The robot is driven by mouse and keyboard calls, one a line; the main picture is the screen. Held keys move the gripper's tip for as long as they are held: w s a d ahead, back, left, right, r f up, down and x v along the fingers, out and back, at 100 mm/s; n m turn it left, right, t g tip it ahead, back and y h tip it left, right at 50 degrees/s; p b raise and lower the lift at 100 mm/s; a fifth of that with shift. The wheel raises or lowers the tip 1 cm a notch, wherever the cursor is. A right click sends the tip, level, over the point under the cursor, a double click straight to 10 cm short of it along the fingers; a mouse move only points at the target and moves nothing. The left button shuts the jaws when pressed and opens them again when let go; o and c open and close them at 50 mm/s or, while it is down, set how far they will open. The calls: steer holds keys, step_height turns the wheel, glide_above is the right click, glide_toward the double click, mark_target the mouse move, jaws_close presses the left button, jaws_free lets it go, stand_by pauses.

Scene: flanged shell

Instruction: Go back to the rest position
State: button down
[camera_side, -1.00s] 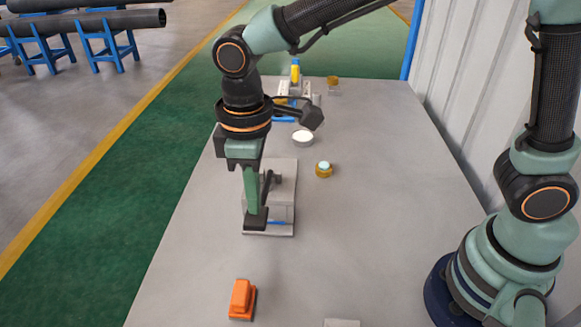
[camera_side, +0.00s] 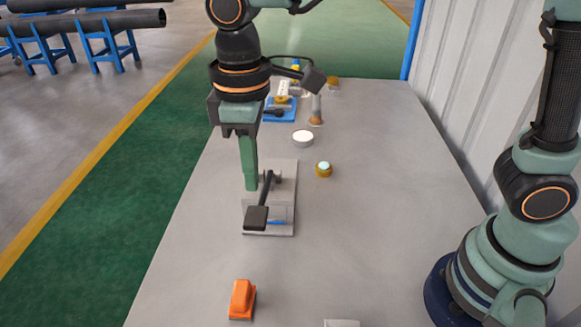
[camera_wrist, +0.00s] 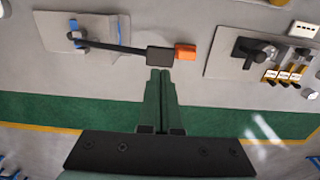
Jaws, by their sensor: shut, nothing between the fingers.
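My gripper (camera_side: 250,186) hangs above the grey plate fixture (camera_side: 284,232) in the side view, its green fingers together with nothing between them. In the wrist view the two fingers of my gripper (camera_wrist: 160,74) lie side by side. A black lever with a square black grip (camera_side: 256,217) slants across the fixture. In the wrist view the same dark grip (camera_wrist: 159,55) shows just beyond the fingertips. In the side view the fingertips appear behind and above the grip, apart from it.
An orange block (camera_side: 241,298) lies on the table's near part. A blue-based device (camera_side: 279,113) is farther back. The right side of the table is clear.

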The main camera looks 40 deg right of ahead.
steer(key=s+d+r+m+t, duration=0.1)
steer(key=d+m, duration=0.3)
steer(key=d, duration=0.7)
steer(key=s+d+r+m+t, duration=0.1)
steer(key=d+m+t, duration=0.3)
steer(key=d, duration=0.8)
steer(key=shift+s+d+r+m+t, duration=0.3)
steer(key=shift+s+r+m, duration=0.1)
steer(key=shift+s+m, duration=0.15)
